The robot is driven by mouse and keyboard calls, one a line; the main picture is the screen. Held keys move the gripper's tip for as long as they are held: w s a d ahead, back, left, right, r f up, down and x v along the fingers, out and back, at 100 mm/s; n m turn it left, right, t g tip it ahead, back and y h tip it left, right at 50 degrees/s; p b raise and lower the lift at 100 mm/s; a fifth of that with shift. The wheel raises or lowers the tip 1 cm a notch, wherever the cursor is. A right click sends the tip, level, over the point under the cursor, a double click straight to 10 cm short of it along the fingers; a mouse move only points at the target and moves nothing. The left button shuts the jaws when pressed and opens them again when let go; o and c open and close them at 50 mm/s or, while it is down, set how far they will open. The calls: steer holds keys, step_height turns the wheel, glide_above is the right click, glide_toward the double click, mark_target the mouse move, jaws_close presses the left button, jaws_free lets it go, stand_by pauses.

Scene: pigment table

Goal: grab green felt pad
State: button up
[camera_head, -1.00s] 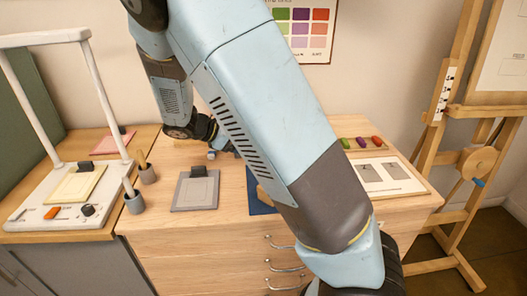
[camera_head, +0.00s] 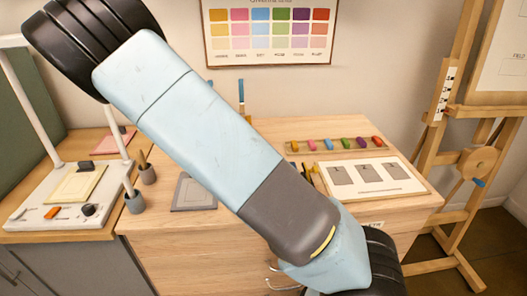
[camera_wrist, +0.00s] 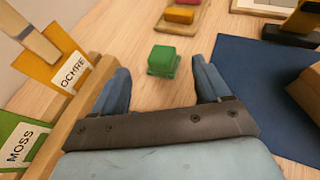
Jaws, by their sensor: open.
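In the wrist view a small green felt pad (camera_wrist: 163,60), a block shape with a wider thin base, sits on the bare wooden tabletop. My gripper (camera_wrist: 160,78) is open, its two blue-grey fingers pointing forward on either side of the pad's line. The pad lies a little beyond the fingertips, roughly centred between them, and I see no contact. In the head view my arm covers the area, and neither the pad nor my gripper can be made out.
A wooden rack with OCHRE (camera_wrist: 72,72) and MOSS (camera_wrist: 20,145) cards stands close on the left. A blue mat (camera_wrist: 250,85) lies on the right, with a wooden block (camera_wrist: 308,92) at its edge. A tray (camera_wrist: 180,28) with coloured blocks lies beyond the pad.

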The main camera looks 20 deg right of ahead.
steer(key=shift+x, duration=2.85)
steer(key=shift+s, duration=0.1)
steer(key=c, duration=1.1)
steer(key=shift+o, duration=0.2)
steer(key=shift+r, duration=0.1)
